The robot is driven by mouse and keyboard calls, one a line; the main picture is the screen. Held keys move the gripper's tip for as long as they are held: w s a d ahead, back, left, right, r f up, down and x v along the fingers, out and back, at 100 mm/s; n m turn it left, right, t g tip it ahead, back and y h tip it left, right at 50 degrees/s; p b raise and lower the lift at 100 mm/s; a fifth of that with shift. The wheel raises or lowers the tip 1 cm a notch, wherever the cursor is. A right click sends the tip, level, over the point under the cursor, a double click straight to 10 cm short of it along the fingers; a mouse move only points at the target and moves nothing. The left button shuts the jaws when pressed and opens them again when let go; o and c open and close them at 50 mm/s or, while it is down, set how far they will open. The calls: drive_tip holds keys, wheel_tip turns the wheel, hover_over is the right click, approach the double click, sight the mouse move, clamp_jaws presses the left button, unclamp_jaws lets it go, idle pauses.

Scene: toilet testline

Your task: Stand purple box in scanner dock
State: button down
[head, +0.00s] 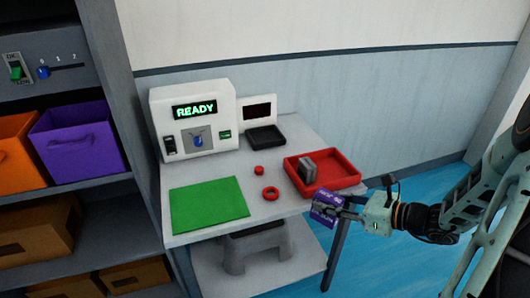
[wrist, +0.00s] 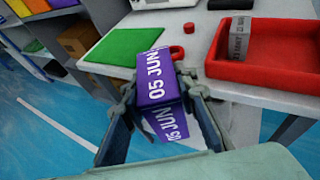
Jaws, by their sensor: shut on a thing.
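The purple box (head: 322,211) is held in my gripper (head: 337,207), just off the right front edge of the table. In the wrist view the purple box (wrist: 158,92) shows white "05 JUN" print on two faces. My gripper (wrist: 160,100) is shut on it, with one finger on each side. The box looks tilted in the head view. The scanner dock appears to be the black tray (head: 266,138) below a small dark screen (head: 257,111) at the back of the table. The tray looks empty.
A red tray (head: 345,181) holding a grey box (head: 307,168) lies near my gripper. A white machine (head: 194,118) reads "READY". A green mat (head: 208,204), red ring (head: 270,194) and red knob (head: 259,170) are on the table. Shelves with bins stand at left.

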sight(325, 219)
drive_tip(key=shift+h, duration=0.3)
wheel_tip(325, 219, down, 8)
drive_tip(key=b, duration=1)
drive_tip(key=shift+r, duration=0.5)
